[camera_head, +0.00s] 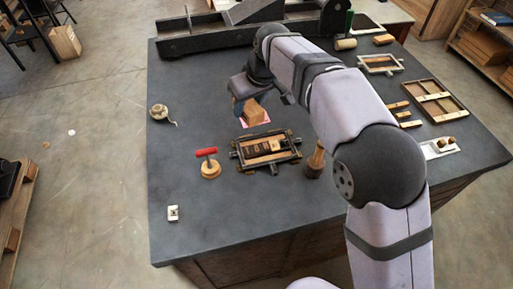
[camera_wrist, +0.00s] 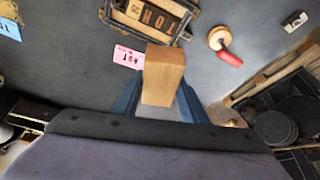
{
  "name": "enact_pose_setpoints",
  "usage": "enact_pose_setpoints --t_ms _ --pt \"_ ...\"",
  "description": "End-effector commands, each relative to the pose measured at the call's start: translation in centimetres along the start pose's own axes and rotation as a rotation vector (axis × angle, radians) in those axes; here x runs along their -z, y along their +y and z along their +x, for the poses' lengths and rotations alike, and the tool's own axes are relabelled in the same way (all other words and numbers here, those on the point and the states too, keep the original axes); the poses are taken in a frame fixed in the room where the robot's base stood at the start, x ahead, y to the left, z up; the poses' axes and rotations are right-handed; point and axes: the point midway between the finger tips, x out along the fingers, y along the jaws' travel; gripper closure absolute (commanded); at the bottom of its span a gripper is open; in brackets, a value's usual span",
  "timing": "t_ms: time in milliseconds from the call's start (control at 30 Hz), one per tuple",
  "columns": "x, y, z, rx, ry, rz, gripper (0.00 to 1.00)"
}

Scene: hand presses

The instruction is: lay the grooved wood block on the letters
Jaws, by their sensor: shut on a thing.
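The wood block (camera_head: 256,113) is held in my gripper (camera_head: 244,107), above the bench and behind the frame of letters. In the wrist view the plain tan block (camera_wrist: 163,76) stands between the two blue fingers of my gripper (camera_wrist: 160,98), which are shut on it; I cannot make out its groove. The dark letters (camera_head: 263,146) lie inside a wood-and-metal frame (camera_head: 293,154) at the bench's middle. In the wrist view the letters (camera_wrist: 152,15) show at the top, beyond the block and apart from it.
A pink card (camera_wrist: 127,59) lies flat near the block. A red-handled round tool (camera_head: 209,168) stands left of the frame, and a wooden-handled tool (camera_head: 316,160) stands close to its right. A twine ball (camera_head: 159,111) lies farther left. The front-left bench top is mostly clear.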

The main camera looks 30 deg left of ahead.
Motion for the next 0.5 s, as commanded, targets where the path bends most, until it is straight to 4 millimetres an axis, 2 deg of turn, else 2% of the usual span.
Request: enact_pose_setpoints --t_ms 200,500 --pt "-3.0 0.7 1.5 -0.048 -0.002 0.114 0.86" --pt "-2.9 1.2 1.8 -0.111 0.002 0.263 0.86"
